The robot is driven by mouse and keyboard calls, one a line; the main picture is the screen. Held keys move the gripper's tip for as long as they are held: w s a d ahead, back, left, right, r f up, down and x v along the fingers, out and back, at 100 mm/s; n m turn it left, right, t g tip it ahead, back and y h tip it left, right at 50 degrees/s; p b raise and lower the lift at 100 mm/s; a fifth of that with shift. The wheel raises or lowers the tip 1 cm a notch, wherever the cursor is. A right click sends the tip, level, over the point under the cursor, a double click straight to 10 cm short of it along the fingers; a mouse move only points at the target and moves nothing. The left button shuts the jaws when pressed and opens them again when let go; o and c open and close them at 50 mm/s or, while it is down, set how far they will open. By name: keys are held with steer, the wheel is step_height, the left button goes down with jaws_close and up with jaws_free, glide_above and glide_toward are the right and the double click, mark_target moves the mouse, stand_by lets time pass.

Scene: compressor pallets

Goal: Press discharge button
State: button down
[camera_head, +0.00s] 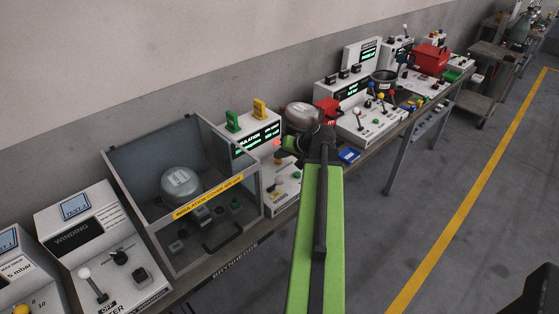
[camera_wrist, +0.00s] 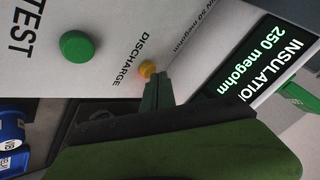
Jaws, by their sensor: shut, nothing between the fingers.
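A larger green button (camera_wrist: 77,47) beside the word TEST is to the left on the same panel.
The insulation display (camera_wrist: 262,65) reads 250 megohm. A clear-walled test chamber (camera_head: 215,209) stands left of the tester. A grey compressor (camera_head: 302,115) and a red object (camera_head: 328,110) are behind my arm. The floor right of the bench is open.

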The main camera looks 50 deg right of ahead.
mark_target(281, 161)
steer(key=shift+f+b, duration=0.4)
steer(key=shift+f, duration=0.05)
steer(key=shift+r, duration=0.15)
stand_by(0.4)
steer(key=shift+r+p, duration=0.85)
steer(key=shift+p, duration=0.15)
step_height(281, 161, up, 5)
steer(key=p, duration=0.5)
steer(key=shift+r, duration=0.1)
steer(key=shift+f, duration=0.2)
